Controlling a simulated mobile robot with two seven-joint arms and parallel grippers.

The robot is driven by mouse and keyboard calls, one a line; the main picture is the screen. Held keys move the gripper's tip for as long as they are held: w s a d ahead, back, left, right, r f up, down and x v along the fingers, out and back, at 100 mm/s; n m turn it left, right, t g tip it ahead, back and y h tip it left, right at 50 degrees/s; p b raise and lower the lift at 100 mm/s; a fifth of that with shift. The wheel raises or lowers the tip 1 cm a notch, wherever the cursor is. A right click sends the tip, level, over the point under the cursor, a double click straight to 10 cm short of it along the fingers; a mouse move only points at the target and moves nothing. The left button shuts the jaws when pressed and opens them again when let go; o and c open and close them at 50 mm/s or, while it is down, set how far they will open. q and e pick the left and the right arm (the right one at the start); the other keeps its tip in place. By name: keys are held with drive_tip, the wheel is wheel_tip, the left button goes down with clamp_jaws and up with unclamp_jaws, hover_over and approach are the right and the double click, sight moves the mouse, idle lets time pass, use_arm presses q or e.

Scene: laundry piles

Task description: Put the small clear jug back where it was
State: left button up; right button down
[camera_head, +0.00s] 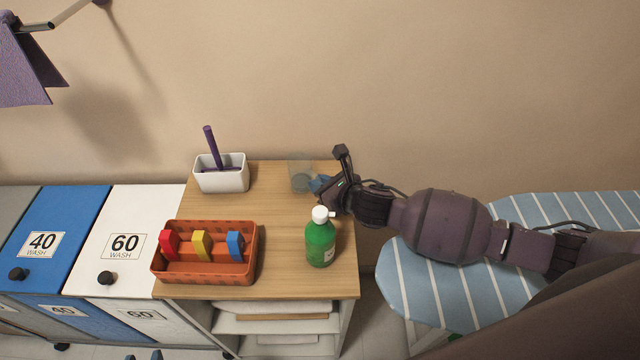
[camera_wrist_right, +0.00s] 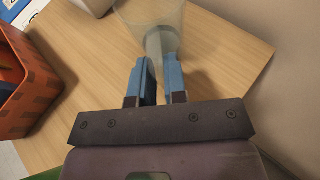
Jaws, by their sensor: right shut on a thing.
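The small clear jug (camera_head: 299,174) is at the back right of the wooden top, near the wall. It also shows in the right wrist view (camera_wrist_right: 150,14), where its handle side lies between the blue fingers. My right gripper (camera_head: 322,184) reaches in from the right and is shut on the jug; it also shows in the wrist view (camera_wrist_right: 158,75). I cannot tell whether the jug's base touches the wood. Two small blue-dark tips, seemingly my left gripper (camera_head: 144,356), show apart at the bottom edge, with nothing visible between them.
A green bottle (camera_head: 320,243) with a white cap stands just in front of my right gripper. A white tub (camera_head: 222,180) with a purple-handled tool stands left of the jug. An orange basket (camera_head: 204,278) holds coloured pieces. The wood (camera_head: 275,215) between them is clear.

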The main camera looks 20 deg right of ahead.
drive_tip(key=c, duration=1.2)
unclamp_jaws()
drive_tip(key=shift+f, duration=0.1)
drive_tip(key=shift+o, duration=0.2)
drive_tip(key=shift+r, duration=0.2)
drive_tip(key=p+v, duration=0.1)
drive_tip(key=v, duration=1.1)
drive_tip(key=shift+f, duration=0.1)
